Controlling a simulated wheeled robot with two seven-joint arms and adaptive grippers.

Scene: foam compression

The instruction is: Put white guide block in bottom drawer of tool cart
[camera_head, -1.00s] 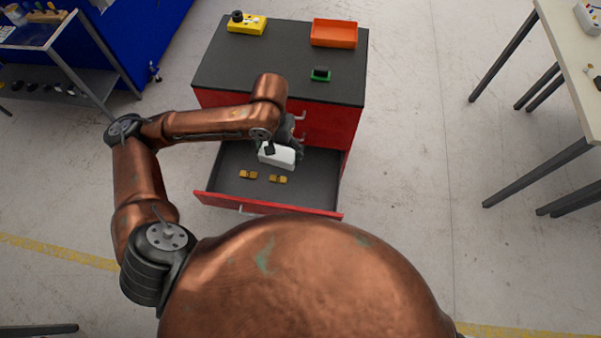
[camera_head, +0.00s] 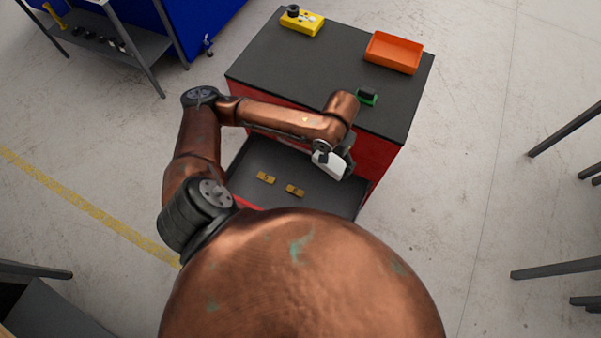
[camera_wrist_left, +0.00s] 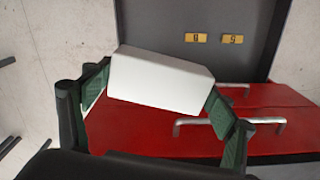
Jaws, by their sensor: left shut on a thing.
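The white guide block (camera_head: 331,163) is in my left gripper (camera_head: 336,160), over the right part of the open bottom drawer (camera_head: 277,162) of the tool cart (camera_head: 290,70). In the left wrist view the white block (camera_wrist_left: 160,82) sits tilted between the two green-padded fingers of my left gripper (camera_wrist_left: 158,92). The drawer's grey floor (camera_wrist_left: 212,20) shows beyond the block there. Whether the block touches the drawer cannot be told. My right gripper is not in view.
Two small yellow-brown pieces (camera_head: 280,184) lie in the drawer. On the cart top are a yellow box (camera_head: 302,22), an orange tray (camera_head: 394,52) and a small green-based item (camera_head: 367,97). Red drawer fronts with handles (camera_wrist_left: 230,122) stand close to the gripper. Table legs are at right.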

